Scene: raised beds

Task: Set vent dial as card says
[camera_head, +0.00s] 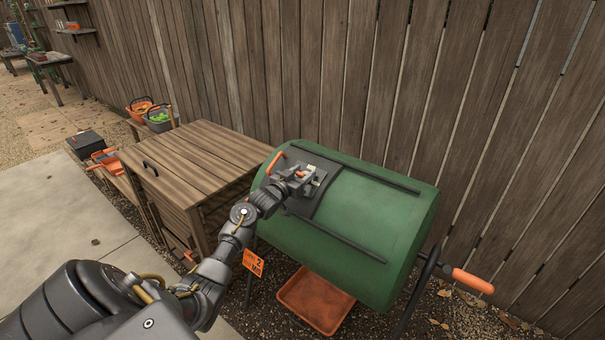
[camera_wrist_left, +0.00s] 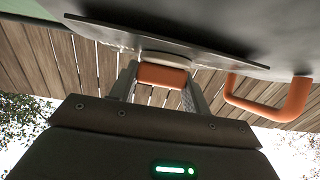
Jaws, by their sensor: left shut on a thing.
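A green drum (camera_head: 365,225) lies sideways on dark legs, with a dark grey hatch panel (camera_head: 327,208) on its upper left. My left gripper (camera_head: 303,176) is at this panel, shut on the orange dial knob, which shows between the two fingers in the wrist view (camera_wrist_left: 163,76). A pale disc sits behind the knob against the panel. The dial's marks and setting cannot be read. An orange card (camera_head: 253,262) hangs at the drum's lower left; a large "2" shows, with smaller blurred lettering. My right gripper is not in view.
An orange handle (camera_head: 275,163) on the panel is close beside my left gripper. A wooden cabinet (camera_head: 190,165) stands left of the drum. An orange tray (camera_head: 316,300) lies below it. An orange-gripped crank (camera_head: 472,281) sticks out right. A plank fence (camera_head: 330,75) runs behind.

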